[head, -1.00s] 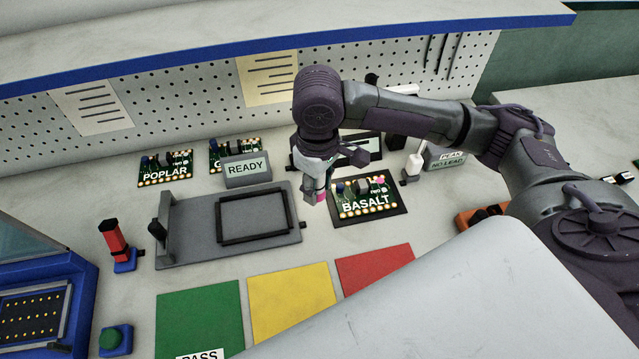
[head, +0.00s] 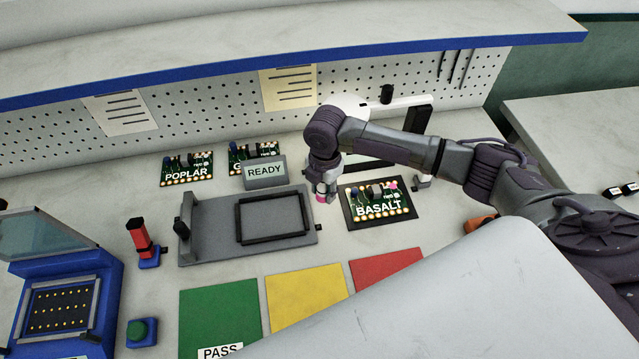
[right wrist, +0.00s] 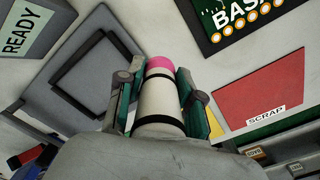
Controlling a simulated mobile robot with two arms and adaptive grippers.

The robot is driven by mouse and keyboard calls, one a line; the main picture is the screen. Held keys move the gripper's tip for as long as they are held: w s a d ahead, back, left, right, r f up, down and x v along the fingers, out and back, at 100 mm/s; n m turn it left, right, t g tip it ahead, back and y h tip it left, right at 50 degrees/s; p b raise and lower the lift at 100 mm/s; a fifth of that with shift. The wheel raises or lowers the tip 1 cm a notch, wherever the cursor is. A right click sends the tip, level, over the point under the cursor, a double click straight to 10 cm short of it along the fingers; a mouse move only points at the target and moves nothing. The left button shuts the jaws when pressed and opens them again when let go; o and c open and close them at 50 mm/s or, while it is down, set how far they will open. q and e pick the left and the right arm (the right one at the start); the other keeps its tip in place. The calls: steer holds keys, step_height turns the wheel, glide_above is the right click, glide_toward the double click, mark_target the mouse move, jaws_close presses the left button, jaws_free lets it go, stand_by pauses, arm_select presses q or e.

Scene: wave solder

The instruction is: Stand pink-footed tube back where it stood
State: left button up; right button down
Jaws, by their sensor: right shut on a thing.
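The pink-footed tube (right wrist: 160,98) is white with dark bands and a pink end. My right gripper (right wrist: 163,88) is shut around its sides, with the pink end pointing away from the wrist. In the head view my right gripper (head: 326,184) points down between the grey fixture and the BASALT board. The tube's pink end (head: 321,198) shows just below the fingers. It looks held above the bench, but I cannot tell how far. My left gripper is not in view.
The grey fixture (head: 190,245) lies left of the gripper and the BASALT board (head: 378,204) right of it. The READY sign (head: 265,172) stands behind. Green (head: 218,315), yellow (head: 306,295) and red (head: 385,270) pads lie in front. My right arm hides part of the back right.

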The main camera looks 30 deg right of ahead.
mark_target(327, 212)
steer(key=shift+w+d+f+n, duration=0.1)
steer(key=shift+d+f+n, duration=0.35)
steer(key=shift+n, duration=0.3)
steer(key=shift+w+d+f+n, duration=0.1)
steer(key=shift+d+f+n, duration=0.1)
steer(key=shift+f+n, duration=0.45)
steer(key=shift+r+p, duration=0.15)
steer(key=shift+p, duration=0.2)
steer(key=shift+f+b, duration=1.6)
steer(key=shift+f, duration=1.5)
steer(key=shift+f+b, duration=0.3)
steer(key=shift+f, duration=0.15)
steer(key=c, duration=0.7)
jaws_free()
